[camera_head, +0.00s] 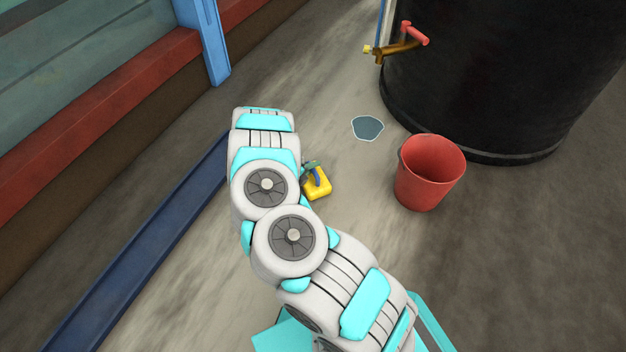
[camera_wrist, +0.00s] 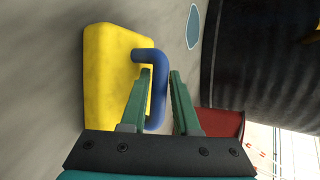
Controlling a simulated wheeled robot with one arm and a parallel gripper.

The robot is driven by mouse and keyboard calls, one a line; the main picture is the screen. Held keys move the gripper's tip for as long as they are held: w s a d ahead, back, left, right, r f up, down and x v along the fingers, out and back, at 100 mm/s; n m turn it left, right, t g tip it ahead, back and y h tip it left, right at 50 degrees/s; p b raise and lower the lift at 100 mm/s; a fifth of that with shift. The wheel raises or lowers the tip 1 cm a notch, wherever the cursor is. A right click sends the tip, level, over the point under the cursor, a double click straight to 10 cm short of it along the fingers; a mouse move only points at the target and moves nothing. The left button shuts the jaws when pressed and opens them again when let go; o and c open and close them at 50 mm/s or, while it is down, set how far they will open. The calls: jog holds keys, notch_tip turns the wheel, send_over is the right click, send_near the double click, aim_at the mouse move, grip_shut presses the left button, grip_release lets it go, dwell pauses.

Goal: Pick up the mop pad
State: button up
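The mop pad, a yellow block with a blue bent handle, lies on the floor just right of my arm's end in the head view (camera_head: 319,187). It fills the upper left of the wrist view (camera_wrist: 108,75). My gripper (camera_wrist: 161,71) has two green fingers standing apart. The left finger is between the yellow block and the handle's bar, the right finger beyond the bar. A gap shows between the bar and the right finger.
A red bucket (camera_head: 427,175) stands right of the pad. Behind it is a large black tank (camera_head: 490,80) with a red-handled tap (camera_head: 402,42). A flat grey-blue patch (camera_head: 368,128) lies on the floor. A dark blue rail (camera_head: 140,255) runs along the left, near the flume.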

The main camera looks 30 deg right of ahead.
jog(key=shift+c, duration=0.2)
grip_shut()
dwell(1.1)
